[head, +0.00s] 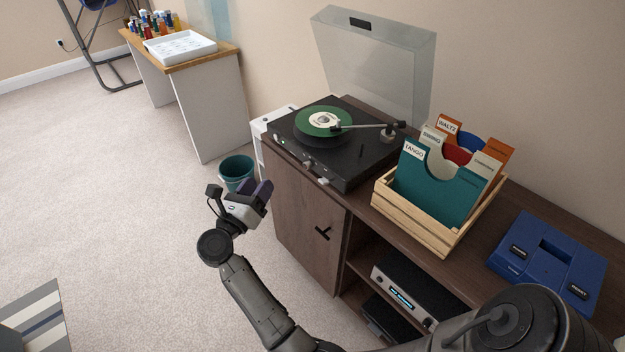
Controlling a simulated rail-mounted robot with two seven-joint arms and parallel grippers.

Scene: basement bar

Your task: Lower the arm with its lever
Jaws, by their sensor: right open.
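A black turntable (362,157) stands on the dark wood cabinet, its clear lid raised. A green record with a white label (323,120) lies on its platter. The tonearm (360,126) reaches left from its pivot on the right, its head over the record. I cannot tell whether the needle touches it. Small pale controls (323,181) sit along the front edge. The lever is too small to tell apart. My right gripper (259,190) is open and empty, in front of and left of the turntable, apart from it. My left gripper is not in view.
A wooden crate of record sleeves (421,224) stands right of the turntable, with a blue box (548,255) beyond it. The raised lid (375,65) rises behind. A teal bin (237,172) is on the floor near the cabinet's left end. Open carpet lies left.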

